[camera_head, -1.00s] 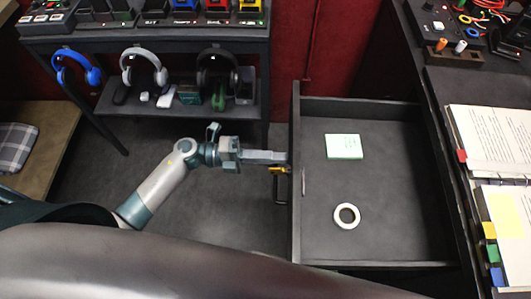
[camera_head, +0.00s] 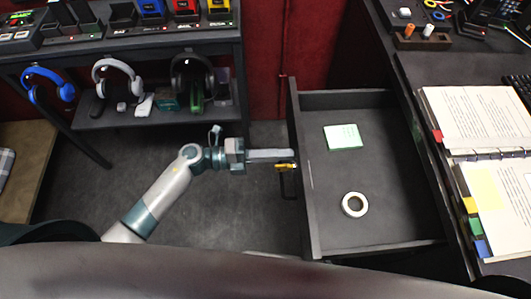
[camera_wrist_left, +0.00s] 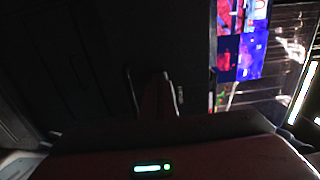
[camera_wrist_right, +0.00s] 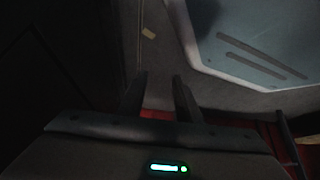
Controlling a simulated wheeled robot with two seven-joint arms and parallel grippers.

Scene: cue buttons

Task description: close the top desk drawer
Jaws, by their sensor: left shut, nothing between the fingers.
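The top desk drawer (camera_head: 385,242) is open and sticks out to the left from the desk at the right. Its front panel (camera_head: 297,190) faces left, with a dark handle (camera_head: 288,188) on its outer face. My left gripper (camera_head: 293,155) is shut and empty, with its tip at the front panel just above the handle; it appears to touch the panel. Its closed fingers also show in the left wrist view (camera_wrist_left: 160,92). My right gripper (camera_wrist_right: 160,92) shows only in its wrist view, open, fingers apart, with nothing between them.
In the drawer lie a pale green note pad (camera_head: 343,137) and a white tape roll (camera_head: 354,204). Open binders (camera_head: 475,120) lie on the desk. A shelf with headphones (camera_head: 118,78) stands at the back left.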

